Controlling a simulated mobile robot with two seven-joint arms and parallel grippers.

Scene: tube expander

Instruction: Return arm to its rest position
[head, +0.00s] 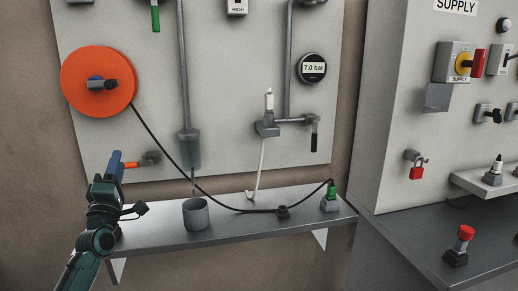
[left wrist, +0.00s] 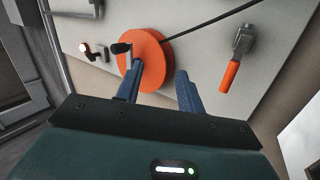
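My left gripper (head: 116,163) is raised at the left end of the metal shelf, in front of the panel. In the left wrist view its two blue fingers (left wrist: 160,88) stand apart with nothing between them. The orange reel (head: 72,68) with its dark crank shows beyond the fingers in the left wrist view (left wrist: 152,52). An orange-handled lever (head: 132,165) is close by the gripper in the head view. In the left wrist view this lever (left wrist: 230,76) lies to the right, apart from the fingers. My right gripper shows in neither view.
The shelf (head: 245,223) carries a grey cup (head: 196,214) and a green-topped fitting (head: 331,198). A black cable hangs from the reel to the shelf. A pressure gauge (head: 312,68) reads 7.0 bar. A counter with a red button (head: 465,233) stands at right.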

